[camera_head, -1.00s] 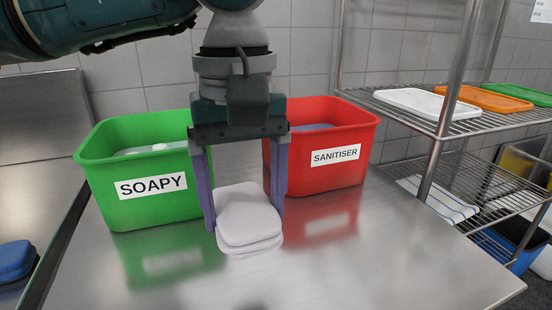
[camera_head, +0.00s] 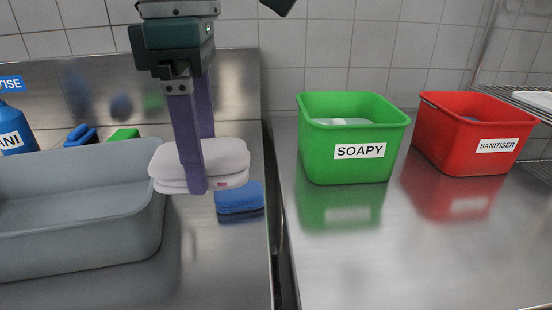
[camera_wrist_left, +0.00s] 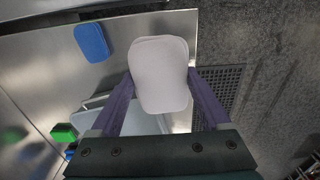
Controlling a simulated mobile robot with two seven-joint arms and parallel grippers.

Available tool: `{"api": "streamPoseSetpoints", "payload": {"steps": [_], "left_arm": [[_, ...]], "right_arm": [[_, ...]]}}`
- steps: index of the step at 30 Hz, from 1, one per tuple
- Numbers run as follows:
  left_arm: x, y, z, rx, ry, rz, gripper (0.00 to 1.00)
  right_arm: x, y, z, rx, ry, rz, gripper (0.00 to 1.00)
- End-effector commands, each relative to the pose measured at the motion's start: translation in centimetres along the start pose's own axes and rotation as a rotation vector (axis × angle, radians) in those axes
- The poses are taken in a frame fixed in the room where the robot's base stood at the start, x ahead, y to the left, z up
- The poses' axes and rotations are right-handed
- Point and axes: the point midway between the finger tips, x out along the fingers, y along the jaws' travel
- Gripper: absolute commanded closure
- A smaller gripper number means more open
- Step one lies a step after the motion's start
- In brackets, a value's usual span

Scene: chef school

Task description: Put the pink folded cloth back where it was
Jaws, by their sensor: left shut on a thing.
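The pink folded cloth (camera_head: 228,160) is a pale, layered stack with rounded corners and a small label on its edge. My left gripper (camera_head: 200,163) is shut on it, one purple finger in front and the other partly hidden behind. It is held roughly level beside the grey tub, near the blue folded cloth (camera_head: 240,197). In the left wrist view the cloth (camera_wrist_left: 160,60) sits between both fingers of the left gripper (camera_wrist_left: 160,78), and the blue cloth (camera_wrist_left: 92,42) lies apart from it. The gap below the held cloth cannot be judged.
A grey tub (camera_head: 150,240) stands at left. Behind it are a blue bottle (camera_head: 15,135), a blue item (camera_head: 80,136) and a green block (camera_head: 123,135). Green SOAPY (camera_head: 345,170) and red SANITISER (camera_head: 470,160) tubs stand on the right counter, with clear steel in front.

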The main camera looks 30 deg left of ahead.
Motion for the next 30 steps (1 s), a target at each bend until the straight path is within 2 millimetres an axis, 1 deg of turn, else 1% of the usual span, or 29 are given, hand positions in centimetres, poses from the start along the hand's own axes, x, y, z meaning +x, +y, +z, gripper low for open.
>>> {"api": "streamPoseSetpoints", "payload": {"steps": [1, 3, 9, 12, 15, 20, 22, 27, 30], "left_arm": [[2.1, -0.1, -0.1, -0.002, 0.002, -0.003, 0.64], [4.4, -0.1, -0.1, -0.001, 0.003, -0.004, 0.64], [10.4, -0.1, -0.1, -0.001, 0.002, -0.003, 0.64], [12.8, -0.1, -0.1, 0.0, 0.002, -0.002, 0.64], [14.2, -0.1, -0.1, 0.0, 0.002, -0.002, 0.64], [15.0, 0.0, 0.0, 0.001, 0.001, -0.001, 0.64], [15.7, 0.0, 0.0, 0.001, 0.001, -0.001, 0.64], [18.7, -0.1, 0.0, 0.001, 0.002, -0.003, 0.64], [19.3, -0.1, 0.0, 0.001, 0.001, -0.002, 0.64]], "right_arm": [[1.6, 0.0, 0.5, 0.0, 0.002, 0.001, 0.67], [3.3, -0.1, 0.9, 0.0, 0.003, 0.001, 0.67], [7.5, -0.2, 2.3, 0.001, 0.003, 0.002, 0.67], [9.1, -0.2, 2.8, 0.001, 0.003, 0.002, 0.67], [10.0, -0.3, 3.1, 0.001, 0.002, 0.002, 0.67], [10.5, -0.3, 3.2, 0.001, 0.002, 0.002, 0.67], [11.0, -0.3, 3.4, 0.001, 0.002, 0.002, 0.67], [13.2, -0.4, 4.1, 0.001, 0.002, 0.002, 0.67], [13.5, -0.4, 4.2, 0.001, 0.002, 0.002, 0.67]]}}
